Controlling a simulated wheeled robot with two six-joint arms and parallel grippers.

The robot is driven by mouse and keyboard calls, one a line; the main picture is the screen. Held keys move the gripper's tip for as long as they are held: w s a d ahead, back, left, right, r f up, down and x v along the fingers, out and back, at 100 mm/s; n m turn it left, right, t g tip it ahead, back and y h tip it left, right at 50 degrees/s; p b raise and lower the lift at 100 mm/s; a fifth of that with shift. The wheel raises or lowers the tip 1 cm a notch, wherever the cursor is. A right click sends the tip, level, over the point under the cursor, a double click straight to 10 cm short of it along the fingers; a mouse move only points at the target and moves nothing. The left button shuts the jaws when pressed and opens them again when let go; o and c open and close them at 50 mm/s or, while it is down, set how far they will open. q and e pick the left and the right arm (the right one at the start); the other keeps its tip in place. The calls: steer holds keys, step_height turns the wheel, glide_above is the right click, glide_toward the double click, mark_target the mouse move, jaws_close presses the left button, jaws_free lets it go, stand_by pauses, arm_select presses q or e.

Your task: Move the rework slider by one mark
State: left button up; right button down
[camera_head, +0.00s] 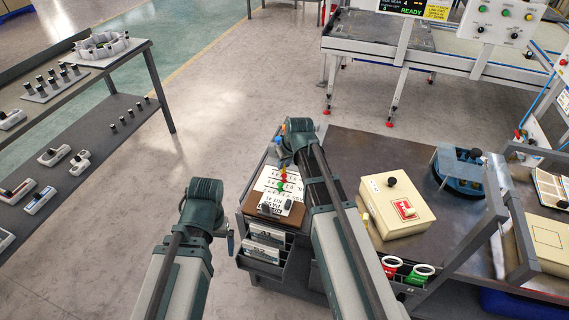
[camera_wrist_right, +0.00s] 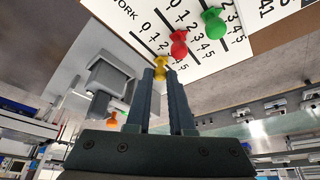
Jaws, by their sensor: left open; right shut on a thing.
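The white slider board (camera_wrist_right: 255,38) shows number scales from 0 to 5 in the right wrist view. The scale whose label ends in "WORK" has the yellow knob (camera_wrist_right: 160,70). A red knob (camera_wrist_right: 179,45) and a green knob (camera_wrist_right: 213,22) stand on the neighbouring scales. My right gripper (camera_wrist_right: 161,76) is shut on the yellow knob; its fingertips partly hide it. In the head view the board (camera_head: 268,186) lies on a brown base, and my right arm covers its right side. My left gripper (camera_head: 230,238) is open and empty, left of the board.
A cream box (camera_head: 396,205) with a black knob and red label stands on the dark bench right of my right arm. Red (camera_head: 391,264) and green (camera_head: 418,272) cups sit at its front. A shelf (camera_head: 120,120) stands at left; floor between is clear.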

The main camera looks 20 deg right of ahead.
stand_by(0.8)
steer(key=shift+w+a, duration=0.45)
steer(key=shift+a, duration=0.25)
steer(key=c, duration=0.8)
jaws_free()
steer(key=shift+o, duration=0.2)
steer(key=p+v, duration=1.3)
steer(key=v, duration=0.1)
steer(key=shift+w+f, duration=0.1)
steer(key=shift+w, duration=0.05)
